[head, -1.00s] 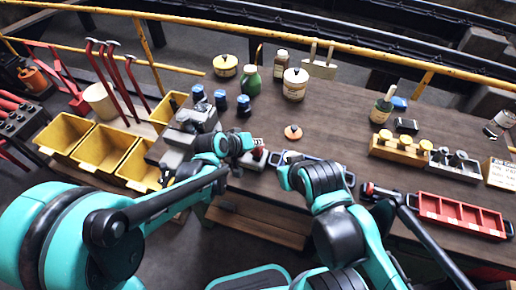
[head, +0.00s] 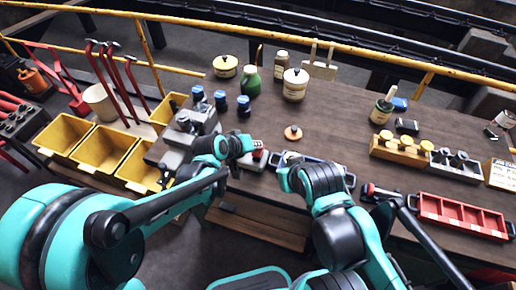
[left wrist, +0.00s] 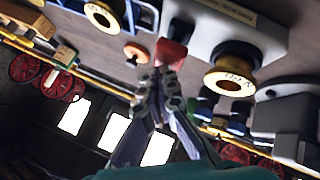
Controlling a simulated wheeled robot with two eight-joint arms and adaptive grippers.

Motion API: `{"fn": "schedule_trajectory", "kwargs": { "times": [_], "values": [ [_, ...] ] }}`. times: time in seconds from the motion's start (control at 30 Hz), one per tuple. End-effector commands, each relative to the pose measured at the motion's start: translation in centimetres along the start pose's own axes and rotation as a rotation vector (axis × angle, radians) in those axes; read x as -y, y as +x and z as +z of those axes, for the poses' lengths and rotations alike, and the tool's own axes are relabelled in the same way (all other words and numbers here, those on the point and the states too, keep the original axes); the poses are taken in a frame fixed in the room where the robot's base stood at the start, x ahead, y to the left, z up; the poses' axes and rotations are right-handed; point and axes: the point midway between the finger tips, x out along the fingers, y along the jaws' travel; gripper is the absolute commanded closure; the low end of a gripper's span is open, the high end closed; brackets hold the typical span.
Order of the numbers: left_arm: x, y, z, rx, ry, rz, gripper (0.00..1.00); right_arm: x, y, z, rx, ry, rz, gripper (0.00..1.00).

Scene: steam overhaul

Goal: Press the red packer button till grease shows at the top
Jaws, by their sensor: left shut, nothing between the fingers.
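The red button (left wrist: 171,52) is on a pale grey block (left wrist: 215,25), which is the packer body as far as I can tell. In the head view the red button (head: 257,155) shows just below my left fingers. My left gripper (head: 258,144) is shut and empty. In the left wrist view its fingertips (left wrist: 160,76) are at the red button's near end; I cannot tell whether they press it. A brass ring (left wrist: 230,82) is on the same block. No grease is clearly visible. My right gripper (head: 288,163) is by the blue-edged tray, its fingers unclear.
The blue-edged tray (head: 333,168) lies right of the button. Grey blocks (head: 172,157) with blue-capped parts are at left, beside yellow bins (head: 105,150). A red tray (head: 462,214) lies at right.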

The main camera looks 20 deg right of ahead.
Motion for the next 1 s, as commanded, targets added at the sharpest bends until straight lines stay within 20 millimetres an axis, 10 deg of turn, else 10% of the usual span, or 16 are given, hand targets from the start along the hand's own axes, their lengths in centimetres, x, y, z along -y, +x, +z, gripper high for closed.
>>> {"fn": "schedule_trajectory", "kwargs": {
  "times": [1.0],
  "values": [
    [0.65,0.92,0.75,0.003,0.001,0.0,1.0,0.0,0.94,0.68,0.0,0.0,0.0,1.0]
  ]
}}
